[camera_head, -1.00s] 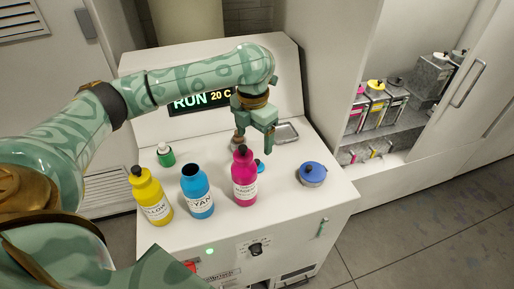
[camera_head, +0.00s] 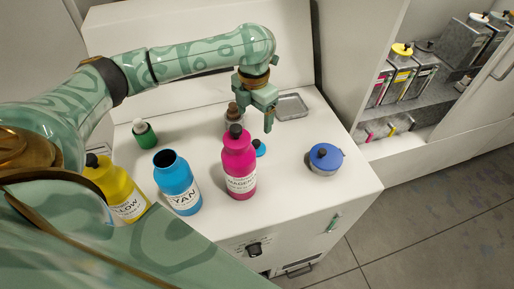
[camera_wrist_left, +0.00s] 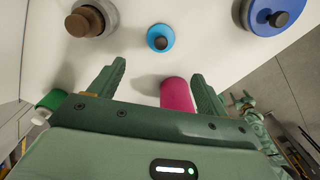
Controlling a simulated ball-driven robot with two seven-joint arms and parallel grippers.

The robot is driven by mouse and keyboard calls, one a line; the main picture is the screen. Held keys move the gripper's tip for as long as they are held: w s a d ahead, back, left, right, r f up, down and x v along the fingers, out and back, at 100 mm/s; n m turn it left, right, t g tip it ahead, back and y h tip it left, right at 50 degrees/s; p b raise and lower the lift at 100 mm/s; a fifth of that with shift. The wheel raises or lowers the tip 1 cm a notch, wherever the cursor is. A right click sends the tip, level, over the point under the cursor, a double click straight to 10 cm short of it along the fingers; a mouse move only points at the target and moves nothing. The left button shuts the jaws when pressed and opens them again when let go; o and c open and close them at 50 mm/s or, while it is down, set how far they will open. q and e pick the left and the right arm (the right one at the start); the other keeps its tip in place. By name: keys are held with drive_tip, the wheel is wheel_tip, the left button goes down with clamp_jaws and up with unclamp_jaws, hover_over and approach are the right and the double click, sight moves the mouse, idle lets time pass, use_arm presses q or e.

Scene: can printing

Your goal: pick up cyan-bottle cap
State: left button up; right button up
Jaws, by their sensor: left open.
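The cyan cap (camera_head: 260,148), small and round with a dark knob, lies on the white machine top just behind the magenta bottle (camera_head: 239,165), which partly hides it. The cyan bottle (camera_head: 177,185) stands upright with its mouth uncovered, left of the magenta one. My left gripper (camera_head: 260,118) is open and empty, pointing down above the top, close to the cap. In the left wrist view the cap (camera_wrist_left: 160,38) lies beyond the open fingertips (camera_wrist_left: 159,72), roughly centred between them.
A yellow bottle (camera_head: 122,190) stands at left, partly hidden by my body. A green-bodied container (camera_head: 145,135), a brown-topped container (camera_head: 233,112), a metal tray (camera_head: 291,106) and a blue lidded pot (camera_head: 325,158) are on the top. The surface between cap and blue pot is clear.

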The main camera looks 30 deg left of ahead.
use_arm(q)
drive_tip(key=b, duration=0.2)
hover_over(256, 142)
drive_tip(key=f, duration=0.6)
drive_tip(key=shift+s+f, duration=0.1)
drive_tip(key=shift+s, duration=0.25)
drive_tip(key=shift+w+f, duration=0.1)
drive_tip(key=shift+f, duration=0.45)
drive_tip(key=f, duration=0.1)
drive_tip(key=f+b, duration=0.1)
drive_tip(key=f, duration=0.1)
drive_tip(key=f+b, duration=0.1)
drive_tip(key=f, duration=0.1)
drive_tip(key=shift+w+f, duration=0.1)
drive_tip(key=shift+w, duration=0.15)
drive_tip(key=c, duration=1.1)
